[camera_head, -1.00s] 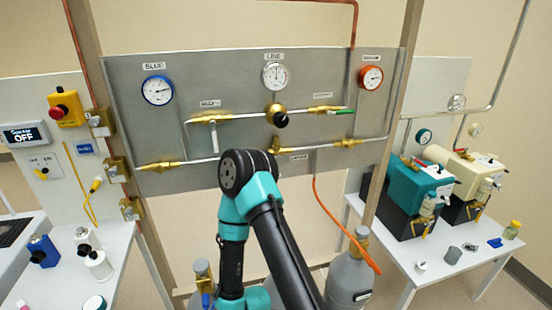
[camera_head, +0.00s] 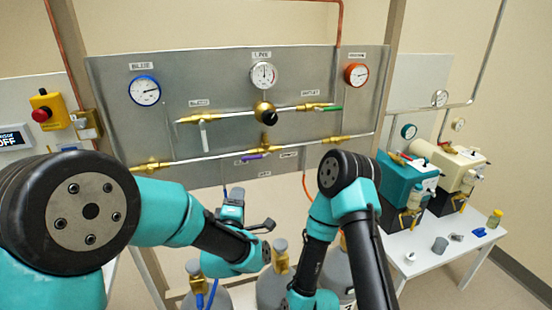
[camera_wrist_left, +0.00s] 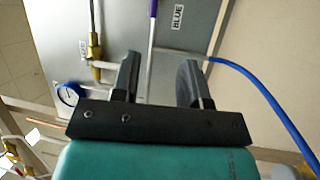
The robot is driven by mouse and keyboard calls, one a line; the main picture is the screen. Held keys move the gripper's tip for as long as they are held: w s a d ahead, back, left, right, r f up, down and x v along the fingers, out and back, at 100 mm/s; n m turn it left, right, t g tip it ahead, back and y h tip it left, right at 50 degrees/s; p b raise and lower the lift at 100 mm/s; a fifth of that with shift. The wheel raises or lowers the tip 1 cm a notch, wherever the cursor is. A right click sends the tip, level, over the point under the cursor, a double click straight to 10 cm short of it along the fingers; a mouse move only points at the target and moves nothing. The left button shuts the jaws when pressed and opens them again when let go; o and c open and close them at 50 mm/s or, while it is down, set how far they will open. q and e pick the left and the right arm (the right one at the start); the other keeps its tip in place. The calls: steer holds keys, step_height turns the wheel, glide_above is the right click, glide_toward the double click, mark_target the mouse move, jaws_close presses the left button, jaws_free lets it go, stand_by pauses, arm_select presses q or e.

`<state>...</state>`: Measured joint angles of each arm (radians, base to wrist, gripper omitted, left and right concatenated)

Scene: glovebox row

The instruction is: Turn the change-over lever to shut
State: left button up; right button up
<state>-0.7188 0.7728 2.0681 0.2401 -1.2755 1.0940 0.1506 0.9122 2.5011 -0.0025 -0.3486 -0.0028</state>
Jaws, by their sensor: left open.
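The grey panel (camera_head: 225,85) carries the pipes and valves. A purple-handled lever (camera_head: 255,156) lies roughly level along the lower pipe, left of its right brass fitting. I cannot read which label marks the change-over lever. A purple handle (camera_wrist_left: 153,8) also shows at the top of the left wrist view. My left gripper (camera_head: 251,210) is open and empty, below the panel's lower edge. In the left wrist view its fingers (camera_wrist_left: 158,78) stand apart on either side of a thin pale pipe, and I cannot tell the depth between them. My right gripper is hidden.
A pale lever (camera_head: 204,137) hangs down at the upper left pipe, and a green lever (camera_head: 329,108) lies level at the upper right. Gas cylinders (camera_head: 274,285) stand below the panel. A blue hose (camera_wrist_left: 268,85) passes right of the left fingers. Pumps (camera_head: 407,180) stand on the right table.

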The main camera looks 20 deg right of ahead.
mark_target(251, 158)
arm_select(q)
steer(key=shift+s+d+r, duration=0.15)
steer(key=shift+d+r, duration=0.25)
steer(key=x, duration=1.7)
steer(key=shift+r, duration=0.2)
steer(key=shift+c, duration=0.4)
jaws_close()
